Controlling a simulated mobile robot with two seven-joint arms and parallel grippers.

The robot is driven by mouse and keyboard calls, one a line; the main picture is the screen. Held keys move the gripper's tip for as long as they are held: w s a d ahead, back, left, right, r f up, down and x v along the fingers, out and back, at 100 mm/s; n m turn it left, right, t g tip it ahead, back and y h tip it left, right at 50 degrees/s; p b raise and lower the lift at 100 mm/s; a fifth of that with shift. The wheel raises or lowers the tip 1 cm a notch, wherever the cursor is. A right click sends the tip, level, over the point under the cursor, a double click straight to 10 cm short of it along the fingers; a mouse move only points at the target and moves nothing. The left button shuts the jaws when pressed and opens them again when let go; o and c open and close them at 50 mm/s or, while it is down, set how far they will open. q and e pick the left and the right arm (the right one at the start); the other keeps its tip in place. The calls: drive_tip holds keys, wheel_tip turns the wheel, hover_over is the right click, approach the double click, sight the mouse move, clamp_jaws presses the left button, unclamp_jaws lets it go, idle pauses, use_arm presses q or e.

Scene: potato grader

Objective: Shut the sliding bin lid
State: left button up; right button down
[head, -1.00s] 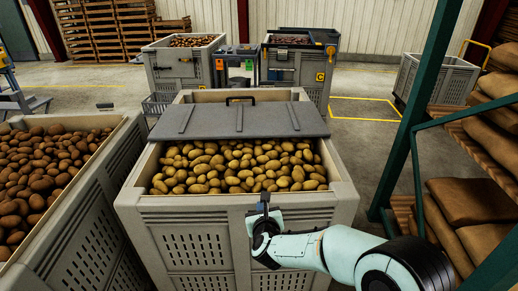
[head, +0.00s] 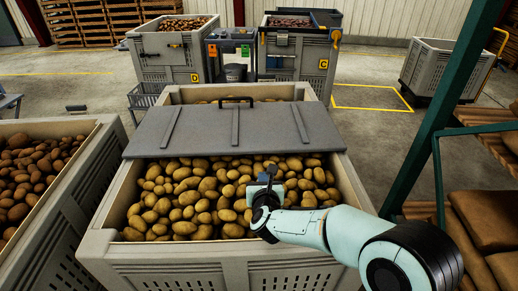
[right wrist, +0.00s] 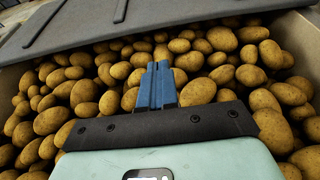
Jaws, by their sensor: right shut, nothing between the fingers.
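The bin lid (head: 205,132) is a flat grey panel with ribs and a dark handle (head: 236,99) at its far edge. It lies across the far part of the grey bin (head: 180,257). The near part is open, with potatoes (head: 190,200) showing. A thin strip of potatoes shows behind the lid too. My right gripper (head: 270,173) is shut and empty over the open part, short of the lid's near edge. In the right wrist view its blue fingers (right wrist: 157,85) are together above potatoes, and the lid (right wrist: 150,18) crosses the top. My left gripper is out of view.
Another potato bin (head: 75,190) stands close on the left. A green rack post (head: 430,120) and shelves with brown sacks (head: 485,222) stand on the right.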

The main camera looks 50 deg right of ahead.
sight(260, 153)
drive_tip(key=shift+w+d, duration=0.15)
drive_tip(key=x, duration=0.4)
drive_tip(key=p+x, duration=0.1)
drive_tip(key=x, duration=0.4)
drive_tip(key=r+p+x, duration=0.1)
drive_tip(key=x, duration=0.3)
drive_tip(key=shift+w+d, duration=0.2)
drive_tip(key=shift+d, duration=0.05)
drive_tip(key=shift+d, duration=0.1)
